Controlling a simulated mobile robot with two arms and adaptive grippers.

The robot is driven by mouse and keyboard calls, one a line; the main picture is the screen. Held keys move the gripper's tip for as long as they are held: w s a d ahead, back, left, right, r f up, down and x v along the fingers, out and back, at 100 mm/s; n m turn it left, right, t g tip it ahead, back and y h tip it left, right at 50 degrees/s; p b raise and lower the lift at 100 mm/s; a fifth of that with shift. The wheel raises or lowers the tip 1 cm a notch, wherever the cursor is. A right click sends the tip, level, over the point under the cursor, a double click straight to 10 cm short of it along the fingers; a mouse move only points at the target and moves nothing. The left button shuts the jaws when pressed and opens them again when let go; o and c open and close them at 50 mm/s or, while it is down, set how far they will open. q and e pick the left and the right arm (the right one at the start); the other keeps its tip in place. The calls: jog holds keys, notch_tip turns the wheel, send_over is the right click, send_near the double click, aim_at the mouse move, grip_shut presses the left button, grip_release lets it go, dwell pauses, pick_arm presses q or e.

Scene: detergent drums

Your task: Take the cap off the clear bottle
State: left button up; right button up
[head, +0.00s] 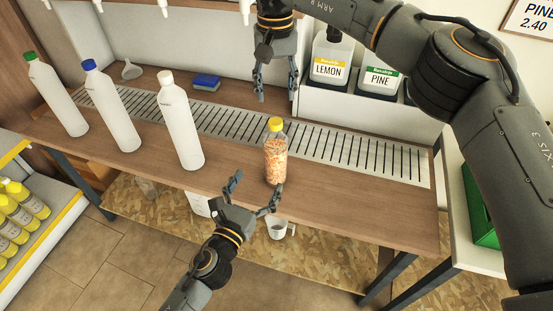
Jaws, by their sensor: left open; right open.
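The clear bottle (276,160) stands upright near the front edge of the wooden counter, with orange-and-white bits inside. Its yellow cap (276,125) is on its neck. My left gripper (254,191) is open and empty at the counter's front edge, just in front of the bottle's lower part. One fingertip appears close to the bottle; I cannot tell whether it touches. My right gripper (276,88) is open, points down, and hangs above and behind the cap, apart from it.
White bottles with a green cap (52,94), a blue cap (109,106) and a white cap (179,124) stand to the left. A slotted drain grate (330,146) runs behind. Lemon (330,62) and pine (378,80) containers stand at the back right. A blue sponge (206,82) lies behind.

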aim_at(276, 150)
pick_arm(q)
jog(key=x, duration=1.2)
